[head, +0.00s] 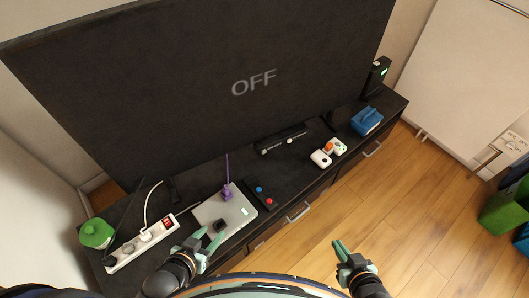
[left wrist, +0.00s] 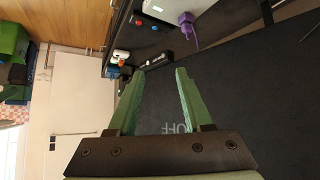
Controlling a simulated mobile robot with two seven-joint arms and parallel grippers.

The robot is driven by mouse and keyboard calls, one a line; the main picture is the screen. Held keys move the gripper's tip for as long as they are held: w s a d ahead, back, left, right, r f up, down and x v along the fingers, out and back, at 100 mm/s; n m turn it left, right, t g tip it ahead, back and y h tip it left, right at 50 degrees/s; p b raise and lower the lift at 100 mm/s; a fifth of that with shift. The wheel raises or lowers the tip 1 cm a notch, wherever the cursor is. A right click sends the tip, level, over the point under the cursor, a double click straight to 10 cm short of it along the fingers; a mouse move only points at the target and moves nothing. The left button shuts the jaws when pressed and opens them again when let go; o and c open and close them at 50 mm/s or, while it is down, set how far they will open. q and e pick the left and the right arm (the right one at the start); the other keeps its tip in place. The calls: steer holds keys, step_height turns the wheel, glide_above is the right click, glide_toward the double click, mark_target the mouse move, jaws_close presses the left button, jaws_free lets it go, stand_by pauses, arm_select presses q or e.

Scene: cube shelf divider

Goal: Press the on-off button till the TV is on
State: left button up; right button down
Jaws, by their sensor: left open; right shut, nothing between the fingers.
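The large TV (head: 200,90) has a dark screen showing the word OFF; in the left wrist view its screen (left wrist: 240,110) fills the lower right. A small black box with a red button (head: 267,199) and a blue button (head: 259,189) lies on the cabinet below the TV. The red button (left wrist: 137,20) and blue button (left wrist: 154,28) also show in the left wrist view. Which one is the on-off button cannot be told. My left gripper (head: 211,236) is open and empty, left of and nearer than the box. My right gripper (head: 341,245) is shut and empty, off the cabinet's front edge.
A silver device (head: 232,215) with a purple plug (head: 226,192) lies left of the button box. A white power strip (head: 142,246) and green container (head: 96,233) stand further left. White controllers (head: 321,158) and a blue box (head: 367,120) lie right.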

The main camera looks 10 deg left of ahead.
arm_select(q)
jaws_close()
stand_by(0.3)
stand_by(1.4)
